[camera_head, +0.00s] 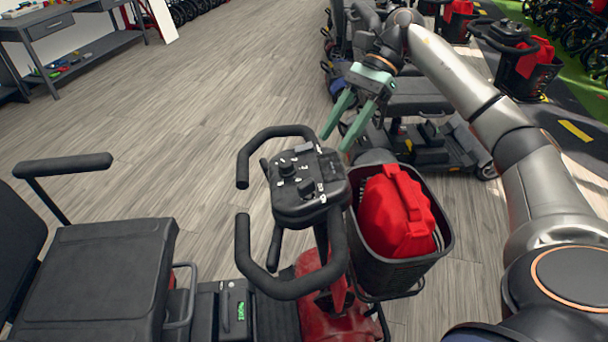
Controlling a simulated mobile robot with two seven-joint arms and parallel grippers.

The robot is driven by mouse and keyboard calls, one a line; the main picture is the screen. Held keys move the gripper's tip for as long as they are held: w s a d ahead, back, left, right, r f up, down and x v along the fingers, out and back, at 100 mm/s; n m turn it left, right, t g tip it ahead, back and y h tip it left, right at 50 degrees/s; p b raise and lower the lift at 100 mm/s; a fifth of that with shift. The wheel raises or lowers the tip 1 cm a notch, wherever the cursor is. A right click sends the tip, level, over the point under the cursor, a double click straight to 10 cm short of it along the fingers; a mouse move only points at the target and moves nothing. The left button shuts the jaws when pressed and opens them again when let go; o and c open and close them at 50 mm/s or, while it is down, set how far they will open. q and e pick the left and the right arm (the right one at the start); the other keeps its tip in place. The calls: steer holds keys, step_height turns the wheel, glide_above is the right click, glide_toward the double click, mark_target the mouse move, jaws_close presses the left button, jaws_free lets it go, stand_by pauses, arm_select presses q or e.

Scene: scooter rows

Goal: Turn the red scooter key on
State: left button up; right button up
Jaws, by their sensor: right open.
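The red scooter (312,300) stands in front of me, with its black seat (95,275) at the left. Its control panel (303,186) sits between the black handlebars and carries dark knobs and small white markings. A separate key is too small to make out among the knobs. My right gripper (338,132) comes in from the right, and its two green fingers are apart with nothing between them. The fingertips are above and to the right of the panel, not touching it in this view. My left gripper is not in view.
Other scooters (425,135) stand behind my right gripper. A grey workbench (70,30) is at the upper left. Open wooden floor (200,90) lies between.

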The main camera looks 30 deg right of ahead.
mark_target(310, 179)
steer(key=x, duration=1)
steer(key=shift+a+f, duration=0.15)
steer(key=shift+a, duration=0.15)
jaws_close()
